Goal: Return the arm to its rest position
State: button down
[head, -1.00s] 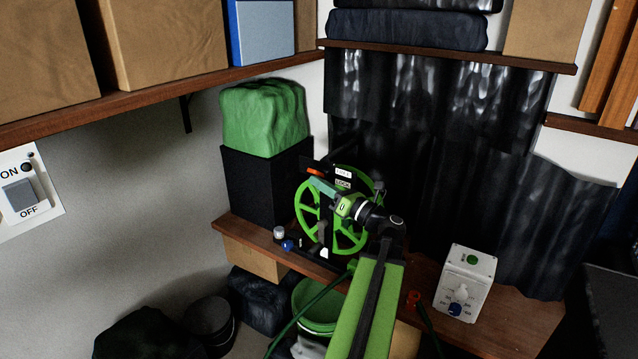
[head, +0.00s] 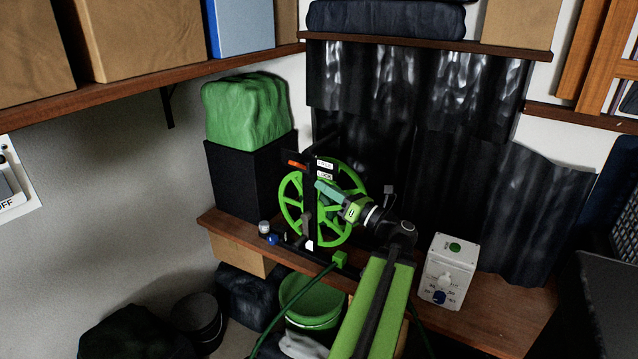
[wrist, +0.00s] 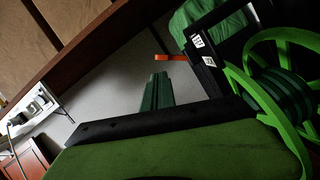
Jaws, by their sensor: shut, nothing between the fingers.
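My gripper (head: 322,188) is raised in front of the green reel (head: 345,222) in the head view, its narrow fingers pointing left and back. In the wrist view the gripper's fingertips (wrist: 160,80) lie together with nothing between them. The green reel (wrist: 292,85) stands at the right of that view, with an orange lever (wrist: 172,57) and two small white labels beyond the fingers. The arm reaches up from the bottom of the head view, bent at the elbow. Whether the gripper touches the reel frame cannot be told.
The reel stands on a wooden shelf (head: 500,318) with a white control box (head: 449,270) at right. A black box (head: 240,180) bears a green bundle (head: 246,110) at left. A green bucket (head: 312,300) is below. Upper shelves hold cartons. Open room lies left, before the wall.

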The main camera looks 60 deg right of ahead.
jog(key=shift+v, duration=0.85)
jog(key=shift+a, duration=0.15)
